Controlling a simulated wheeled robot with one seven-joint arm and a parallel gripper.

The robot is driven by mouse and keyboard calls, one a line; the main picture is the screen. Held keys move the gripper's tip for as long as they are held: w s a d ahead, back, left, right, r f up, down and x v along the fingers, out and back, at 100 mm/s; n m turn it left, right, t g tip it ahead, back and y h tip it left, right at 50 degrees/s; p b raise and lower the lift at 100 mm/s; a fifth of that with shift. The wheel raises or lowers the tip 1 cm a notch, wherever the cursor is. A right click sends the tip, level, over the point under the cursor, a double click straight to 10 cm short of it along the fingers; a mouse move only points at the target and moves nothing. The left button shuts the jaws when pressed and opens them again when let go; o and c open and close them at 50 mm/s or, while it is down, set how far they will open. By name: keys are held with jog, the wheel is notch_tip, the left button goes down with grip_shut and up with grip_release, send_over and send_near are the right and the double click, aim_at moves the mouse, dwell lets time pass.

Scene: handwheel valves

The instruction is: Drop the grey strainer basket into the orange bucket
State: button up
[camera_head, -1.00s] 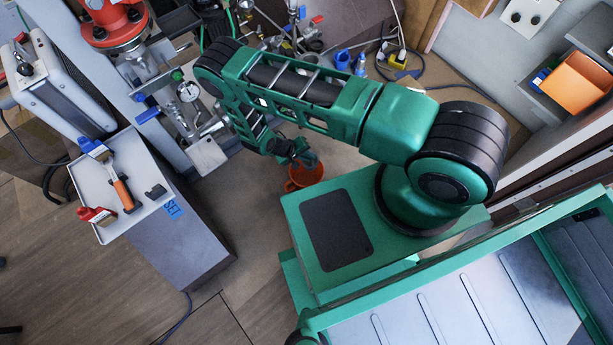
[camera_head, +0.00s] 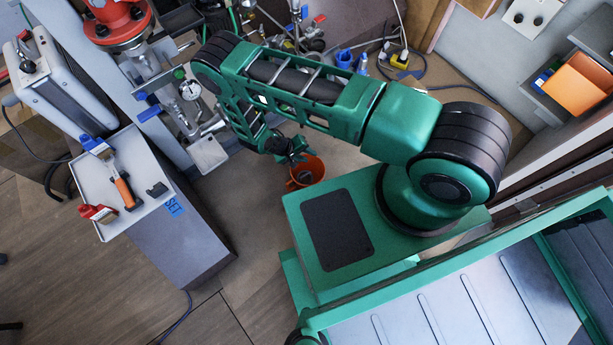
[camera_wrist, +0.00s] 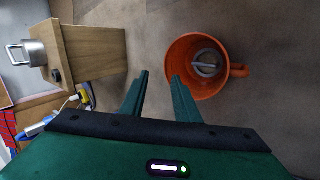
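The orange bucket (camera_head: 320,167) stands on the floor beside my green base, and it also shows in the wrist view (camera_wrist: 178,62). The grey strainer basket (camera_wrist: 207,63) is inside the bucket, down at the bottom, and shows as a small grey shape in the head view (camera_head: 304,177). My gripper (camera_wrist: 160,75) is open, with nothing between its two green fingers. In the wrist view the bucket is to the right of the fingers. In the head view my gripper (camera_head: 298,158) is over the bucket's left rim and covers part of it.
A grey cabinet with a tray top (camera_head: 140,207) stands at left, holding brushes. Pipework with a red-flanged valve (camera_head: 120,22) is at the upper left. A wooden block (camera_wrist: 95,50) shows at left in the wrist view. Floor around the bucket is mostly clear.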

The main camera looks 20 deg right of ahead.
jog(key=v, duration=0.8)
jog(key=shift+a+r, duration=0.15)
jog(key=shift+r, duration=0.2)
